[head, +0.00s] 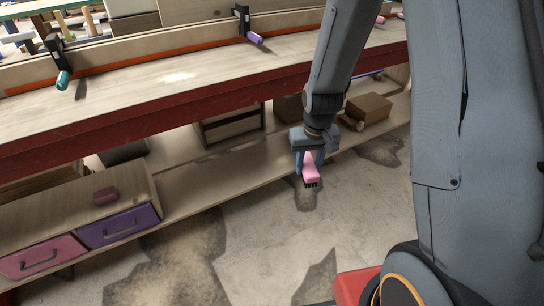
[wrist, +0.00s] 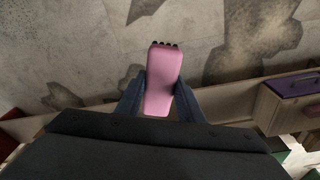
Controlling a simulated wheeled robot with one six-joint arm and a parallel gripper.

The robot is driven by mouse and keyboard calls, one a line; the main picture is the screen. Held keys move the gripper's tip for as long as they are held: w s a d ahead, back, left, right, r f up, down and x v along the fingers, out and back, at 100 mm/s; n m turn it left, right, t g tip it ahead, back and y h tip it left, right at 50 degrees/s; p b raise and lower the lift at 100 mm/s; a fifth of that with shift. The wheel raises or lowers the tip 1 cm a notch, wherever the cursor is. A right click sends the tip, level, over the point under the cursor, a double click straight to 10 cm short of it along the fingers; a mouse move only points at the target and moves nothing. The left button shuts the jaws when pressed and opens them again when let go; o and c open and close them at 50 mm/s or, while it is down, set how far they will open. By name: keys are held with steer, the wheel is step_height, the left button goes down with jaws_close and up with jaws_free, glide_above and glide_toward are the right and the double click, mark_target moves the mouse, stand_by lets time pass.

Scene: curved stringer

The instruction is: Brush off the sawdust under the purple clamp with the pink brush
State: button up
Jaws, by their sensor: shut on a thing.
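My gripper (head: 308,160) is shut on the pink brush (head: 311,170), which points down with dark bristles at its low end. It hangs over the floor in front of the workbench, below the bench top. In the wrist view the brush (wrist: 163,82) sits between both fingers. The purple-handled clamp (head: 254,39) grips the curved strip on the bench top, at upper middle of the head view. No distinct sawdust is clear directly under the purple clamp.
The bench's red front edge (head: 150,122) stands between my gripper and the top. Below are a low shelf (head: 235,170), a cardboard box (head: 368,107) and a cabinet with pink and purple drawers (head: 118,227). A pink handle (head: 381,20) shows at upper right. The stained floor is open.

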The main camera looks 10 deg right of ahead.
steer(key=w+f+b, duration=0.4)
steer(key=f+b, duration=0.5)
steer(key=f, duration=0.1)
steer(key=w+f+n+b, duration=0.1)
steer(key=w+f+b, duration=0.2)
steer(key=f+b, duration=0.65)
steer(key=w+f+b, duration=0.4)
steer(key=f+b, duration=0.5)
steer(key=f, duration=0.1)
steer(key=w+a+n+b, duration=0.1)
steer(key=w+n, duration=0.3)
steer(key=w, duration=0.6)
steer(key=w+a+f+n+b, duration=0.1)
steer(key=w+n+b, duration=0.3)
steer(key=w, duration=0.7)
steer(key=w+a+n+y+b, duration=0.1)
steer(key=w+n, duration=0.3)
steer(key=w, duration=0.6)
steer(key=shift+w+a+f+g+b, duration=0.15)
steer(key=shift+w+a+g+b, duration=0.25)
steer(key=shift+a+b, duration=0.4)
